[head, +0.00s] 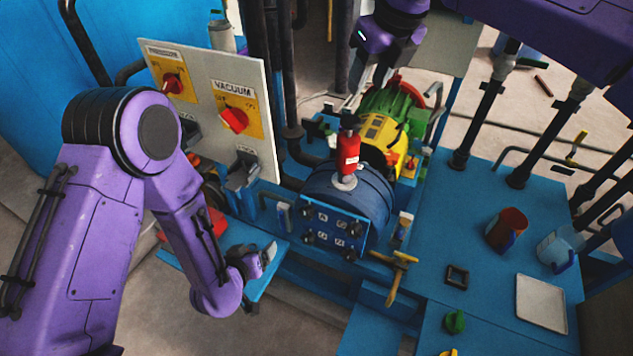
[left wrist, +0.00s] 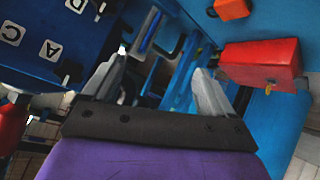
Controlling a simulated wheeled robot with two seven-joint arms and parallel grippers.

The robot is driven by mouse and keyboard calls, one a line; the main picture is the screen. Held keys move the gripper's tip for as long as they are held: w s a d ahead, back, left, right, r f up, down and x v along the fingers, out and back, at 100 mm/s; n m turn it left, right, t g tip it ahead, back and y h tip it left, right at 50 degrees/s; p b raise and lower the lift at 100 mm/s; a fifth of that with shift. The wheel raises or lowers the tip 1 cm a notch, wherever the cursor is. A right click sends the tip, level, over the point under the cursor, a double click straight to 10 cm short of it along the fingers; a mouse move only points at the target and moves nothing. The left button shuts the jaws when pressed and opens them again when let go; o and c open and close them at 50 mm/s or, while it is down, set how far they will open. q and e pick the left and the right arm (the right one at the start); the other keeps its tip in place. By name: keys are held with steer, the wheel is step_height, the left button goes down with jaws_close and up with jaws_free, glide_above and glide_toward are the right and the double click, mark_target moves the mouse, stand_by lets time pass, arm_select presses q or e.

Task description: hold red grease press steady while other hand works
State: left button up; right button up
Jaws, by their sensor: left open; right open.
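The red grease press (head: 347,155) is a small red cylinder with a black top and a pale round base. It stands upright on the blue drum (head: 322,190) in the head view. My left gripper (head: 264,258) is low to the left of the drum, apart from the press. In the left wrist view its two fingers (left wrist: 160,88) are spread with nothing between them. My right gripper (head: 374,78) hangs above and behind the press, apart from it in the picture; its fingers point down.
A lettered blue panel (head: 333,228) fronts the drum. The PRESSURE and VACUUM board (head: 215,100) stands left of it. A red box (left wrist: 262,62) is right of my left fingers. A red mug (head: 507,229), a clear jug (head: 558,250) and a white tray (head: 541,303) occupy the right deck.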

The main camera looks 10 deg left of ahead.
arm_select(q)
steer(key=w+d+r+m+t+h, duration=0.3)
steer(key=w+d+r+m+h, duration=0.1)
steer(key=w+d+r, duration=0.4)
steer(key=m+t+h, duration=0.1)
steer(key=m+h, duration=0.5)
glide_toward(339, 168)
steer(key=x, duration=0.2)
steer(key=shift+m, duration=0.3)
steer(key=x, duration=0.9)
steer(key=shift+w+d, duration=0.2)
steer(key=shift+w, duration=0.05)
steer(key=shift+w+d+r, duration=0.1)
steer(key=shift+w+d, duration=0.15)
steer(key=shift+w, duration=0.15)
steer(key=c, duration=1.4)
